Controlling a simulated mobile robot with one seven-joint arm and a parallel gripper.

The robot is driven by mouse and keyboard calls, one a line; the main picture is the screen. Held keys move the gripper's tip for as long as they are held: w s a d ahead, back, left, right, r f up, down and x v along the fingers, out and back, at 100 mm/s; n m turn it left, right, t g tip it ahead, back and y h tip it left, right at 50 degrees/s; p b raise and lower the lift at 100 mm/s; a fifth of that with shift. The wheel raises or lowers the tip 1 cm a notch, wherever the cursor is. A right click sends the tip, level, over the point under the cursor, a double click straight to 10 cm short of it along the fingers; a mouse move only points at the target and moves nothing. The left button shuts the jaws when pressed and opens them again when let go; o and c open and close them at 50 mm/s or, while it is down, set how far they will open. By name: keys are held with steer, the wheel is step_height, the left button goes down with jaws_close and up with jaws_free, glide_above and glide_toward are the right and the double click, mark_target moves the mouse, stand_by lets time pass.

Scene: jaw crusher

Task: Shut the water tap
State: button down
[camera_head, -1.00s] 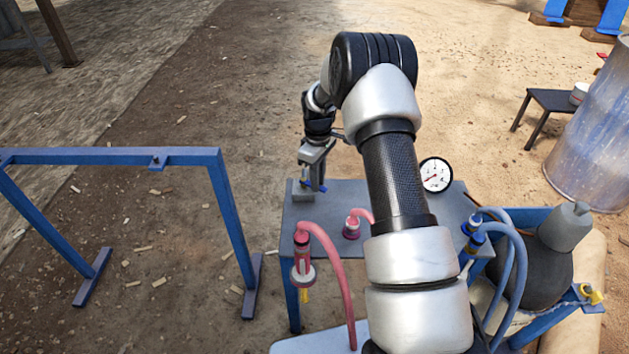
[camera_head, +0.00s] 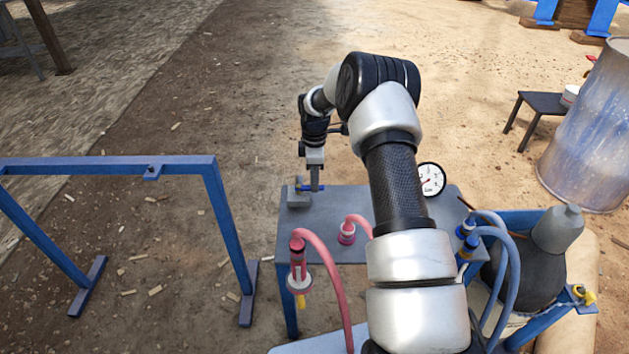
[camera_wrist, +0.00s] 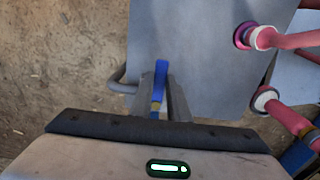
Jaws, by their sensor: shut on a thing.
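The water tap (camera_head: 299,198) is a small grey fitting at the far left corner of the grey table. Its blue lever (camera_head: 305,188) shows beside my fingers in the head view. In the wrist view the blue lever (camera_wrist: 161,72) stands between my two fingers, and a grey curved pipe (camera_wrist: 116,82) is just left of it. My gripper (camera_head: 315,186) points down at the tap, its fingers shut on the blue lever. It also shows in the wrist view (camera_wrist: 161,88). The fingers hide the lower part of the lever.
The grey table (camera_head: 375,195) carries a round gauge (camera_head: 430,180) and pink hoses (camera_head: 333,275). Blue hoses (camera_head: 505,260) and a dark container (camera_head: 515,265) are at right. A blue frame (camera_head: 110,165) stands at left. Open ground lies behind the tap.

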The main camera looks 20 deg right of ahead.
stand_by(0.3)
steer(key=c, duration=1.7)
jaws_free()
step_height(320, 180, up, 18)
steer(key=p, duration=0.3)
steer(key=shift+f, duration=0.25)
